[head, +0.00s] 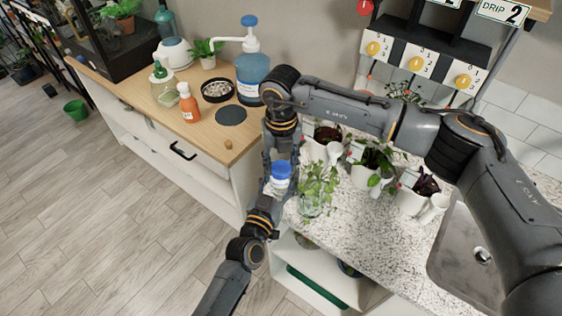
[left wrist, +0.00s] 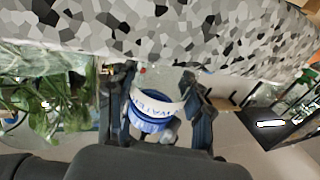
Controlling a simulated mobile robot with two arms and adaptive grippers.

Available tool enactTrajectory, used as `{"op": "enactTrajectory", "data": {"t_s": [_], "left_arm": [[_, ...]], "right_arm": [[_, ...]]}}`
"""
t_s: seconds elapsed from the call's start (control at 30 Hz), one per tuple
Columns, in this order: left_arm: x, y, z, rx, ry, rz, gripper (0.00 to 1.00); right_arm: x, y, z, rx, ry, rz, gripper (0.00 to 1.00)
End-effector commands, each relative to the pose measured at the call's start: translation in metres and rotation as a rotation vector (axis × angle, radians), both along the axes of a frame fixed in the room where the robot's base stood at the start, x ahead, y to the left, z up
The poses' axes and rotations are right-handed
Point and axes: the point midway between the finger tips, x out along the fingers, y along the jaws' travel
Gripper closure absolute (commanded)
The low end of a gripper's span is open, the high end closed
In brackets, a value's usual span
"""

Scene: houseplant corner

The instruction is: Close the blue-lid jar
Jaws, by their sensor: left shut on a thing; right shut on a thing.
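The jar (head: 277,188) has a whitish body with a label and is held in the air just left of the counter's edge. Its blue lid (head: 281,169) is at the top of the jar; I cannot tell whether it is seated. My left gripper (head: 272,192) comes up from below and is shut on the jar body. My right gripper (head: 281,163) points down from above and is shut on the blue lid, its fingers on either side. In the left wrist view the jar (left wrist: 152,104) is between my left fingers, with a white lettered band and blue parts.
The speckled counter (head: 350,235) to the right holds a plant in a glass (head: 316,190) close beside the jar, several white pots and a sink (head: 470,255). A wooden cabinet (head: 190,135) with bottles and a pump dispenser (head: 251,70) stands at left. The floor is open at lower left.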

Motion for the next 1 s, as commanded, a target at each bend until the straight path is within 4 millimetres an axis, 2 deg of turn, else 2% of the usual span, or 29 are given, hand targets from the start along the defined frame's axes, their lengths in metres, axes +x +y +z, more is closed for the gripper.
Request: {"op": "enactTrajectory", "data": {"t_s": [0.13, 0.17, 0.23, 0.27, 0.63, 1.0], "left_arm": [[0.0, 0.0, 0.0, 0.0, 0.001, 0.0, 1.0], [0.0, 0.0, 0.0, 0.0, 0.001, 0.0, 1.0], [0.0, 0.0, 0.0, 0.0, 0.001, 0.0, 1.0], [0.0, 0.0, 0.0, 0.0, 0.001, 0.0, 1.0], [0.0, 0.0, 0.0, 0.0, 0.001, 0.0, 1.0], [0.0, 0.0, -0.001, 0.0, 0.001, 0.0, 1.0]], "right_arm": [[0.0, 0.0, 0.0, 0.0, 0.0, 0.012, 0.93], [0.0, 0.0, 0.0, 0.0, 0.0, 0.012, 0.49], [0.0, 0.0, 0.0, 0.0, 0.0, 0.013, 0.35], [0.0, 0.0, 0.0, 0.0, 0.0, 0.013, 0.33], [0.0, 0.0, 0.004, 0.0, -0.001, 0.015, 0.33], [0.0, 0.0, 0.045, 0.0, -0.002, 0.014, 0.33]]}}
